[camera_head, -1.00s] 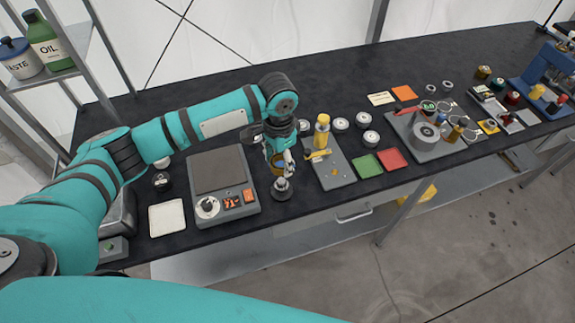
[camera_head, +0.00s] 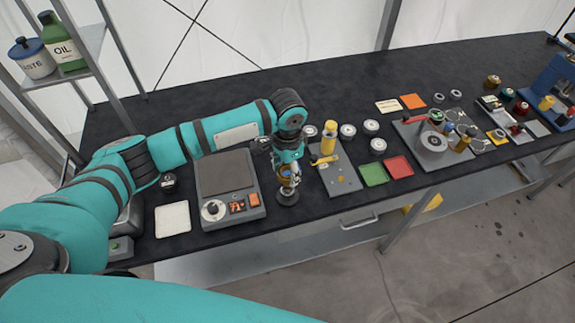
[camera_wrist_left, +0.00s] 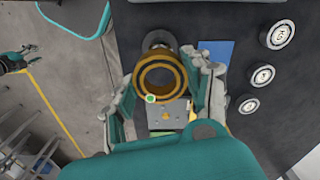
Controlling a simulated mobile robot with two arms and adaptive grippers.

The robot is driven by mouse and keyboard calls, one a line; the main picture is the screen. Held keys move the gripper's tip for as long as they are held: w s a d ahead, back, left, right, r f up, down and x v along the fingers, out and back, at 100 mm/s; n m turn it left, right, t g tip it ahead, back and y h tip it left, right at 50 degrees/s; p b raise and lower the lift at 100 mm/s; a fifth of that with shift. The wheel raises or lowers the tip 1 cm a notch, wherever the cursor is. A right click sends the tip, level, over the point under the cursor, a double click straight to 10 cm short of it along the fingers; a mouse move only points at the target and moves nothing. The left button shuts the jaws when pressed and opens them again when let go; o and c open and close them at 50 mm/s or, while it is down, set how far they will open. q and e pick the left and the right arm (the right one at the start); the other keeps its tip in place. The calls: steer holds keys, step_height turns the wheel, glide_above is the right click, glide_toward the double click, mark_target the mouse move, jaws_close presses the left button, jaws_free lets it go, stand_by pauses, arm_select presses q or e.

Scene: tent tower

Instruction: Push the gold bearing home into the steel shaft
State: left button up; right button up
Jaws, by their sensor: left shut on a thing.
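The gold bearing (camera_wrist_left: 160,77), a ring with dark bands, sits between the fingers of my left gripper (camera_wrist_left: 163,92) in the left wrist view. The gripper is shut on it. In the head view my left gripper (camera_head: 287,174) is directly above the steel shaft (camera_head: 287,197), a grey upright piece on a round base. The shaft's grey round part (camera_wrist_left: 158,40) shows partly behind the bearing in the wrist view. I cannot tell whether bearing and shaft touch. My right gripper (camera_wrist_left: 16,62) shows small at the wrist view's left edge; its jaw state is unclear.
A grey scale-like machine (camera_head: 229,190) stands just left of the shaft. Green (camera_head: 374,173) and red (camera_head: 399,166) trays lie beyond. The bench's front edge is close to the shaft.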

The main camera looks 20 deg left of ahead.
mark_target(288, 178)
arm_select(q)
steer(key=shift+f+b, duration=0.6)
steer(key=shift+f, duration=1.1)
arm_select(e)
steer(key=shift+w+f, duration=0.45)
steer(key=shift+f, duration=0.25)
steer(key=shift+a, duration=0.3)
arm_select(q)
steer(key=shift+r, duration=0.1)
arm_select(e)
steer(key=shift+r, duration=0.25)
arm_select(q)
steer(key=shift+p, duration=0.55)
arm_select(e)
steer(key=shift+r, duration=0.3)
steer(key=shift+d, duration=0.25)
steer(key=shift+r, duration=0.15)
arm_select(q)
steer(key=shift+p, duration=0.45)
arm_select(e)
steer(key=shift+r, duration=0.3)
arm_select(q)
steer(key=shift+p, duration=0.4)
arm_select(e)
steer(key=shift+a+r, duration=0.1)
steer(key=shift+r, duration=0.3)
